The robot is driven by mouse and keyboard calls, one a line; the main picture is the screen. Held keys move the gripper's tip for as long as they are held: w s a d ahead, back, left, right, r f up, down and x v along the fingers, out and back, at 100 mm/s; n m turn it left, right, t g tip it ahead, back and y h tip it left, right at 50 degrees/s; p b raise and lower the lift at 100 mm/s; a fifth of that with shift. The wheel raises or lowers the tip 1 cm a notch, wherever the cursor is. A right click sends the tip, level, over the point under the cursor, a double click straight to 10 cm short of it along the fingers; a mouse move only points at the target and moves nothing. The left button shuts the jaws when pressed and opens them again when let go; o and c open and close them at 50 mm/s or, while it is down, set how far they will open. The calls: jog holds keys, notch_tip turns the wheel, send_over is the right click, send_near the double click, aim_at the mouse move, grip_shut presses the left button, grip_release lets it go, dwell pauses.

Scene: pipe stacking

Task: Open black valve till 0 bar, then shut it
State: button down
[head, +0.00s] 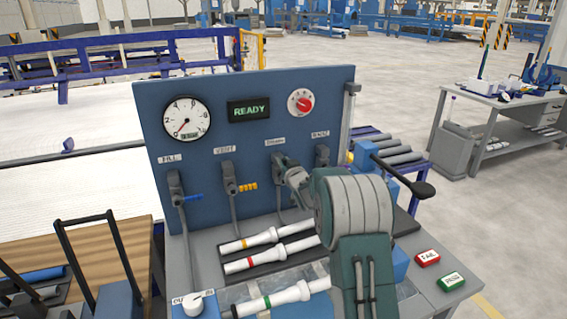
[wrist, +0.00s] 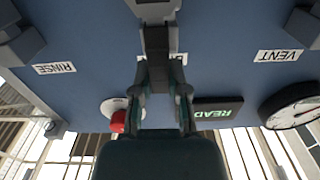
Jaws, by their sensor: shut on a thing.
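The blue panel (head: 240,85) carries a row of labelled valves. My gripper (head: 287,170) is at the third valve from the left, and my arm comes in from the lower right. In the wrist view, which is upside down, my gripper (wrist: 162,72) is shut on the dark valve handle (wrist: 157,38); its fingers hide much of it, and I cannot tell its exact angle. The round white gauge (head: 187,119) has a red needle pointing to the lower left, near the low end of the scale. Its small digital readout is illegible.
The fill valve (head: 176,187) has a blue handle, and the vent valve (head: 230,178) a yellow one. The rinse valve (head: 321,155) is just right of my gripper. A READY display (head: 249,109) and red knob (head: 304,103) sit above. White pipes (head: 270,302) lie on the bench below.

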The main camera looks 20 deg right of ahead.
jog(key=shift+d, duration=0.1)
jog(key=d+f+m, duration=0.6)
jog(key=f+m, duration=0.1)
jog(key=m, duration=1.1)
jog(key=shift+d, duration=0.4)
jog(key=shift+f, duration=0.2)
jog(key=c, duration=0.6)
grip_release()
jog(key=shift+d, duration=0.1)
